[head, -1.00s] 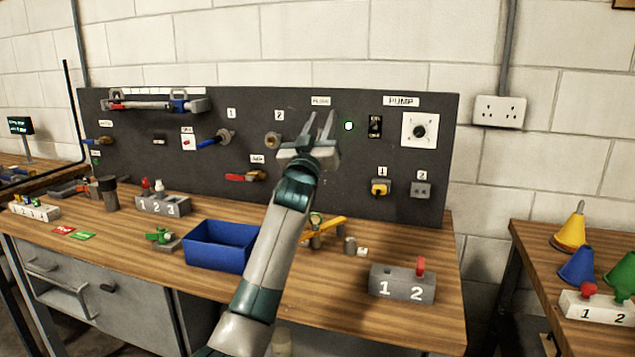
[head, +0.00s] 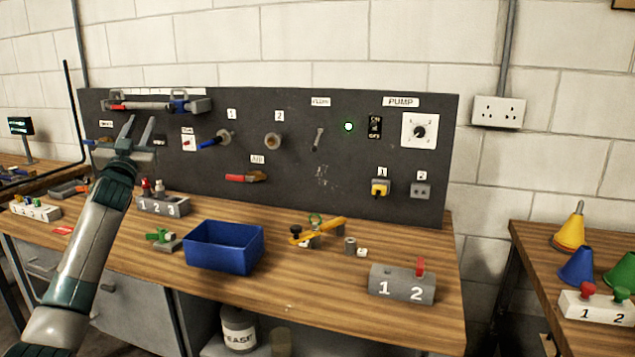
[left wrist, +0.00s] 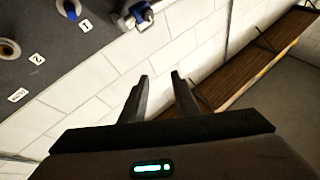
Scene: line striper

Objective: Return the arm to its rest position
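My left arm comes in from the lower left of the head view. Its gripper (head: 126,132) is raised in front of the left part of the dark panel (head: 300,190). The two fingers stand apart with nothing between them. In the left wrist view the gripper (left wrist: 158,95) also shows open and empty, with the white wall behind it and the panel (left wrist: 60,75) at the upper left. My right gripper is in neither view.
A blue bin (head: 225,247), a yellow-handled part (head: 320,231) and a grey block marked 1 2 (head: 402,284) are on the wooden bench (head: 320,290). A side table holds coloured cones (head: 572,232). The bench front centre is clear.

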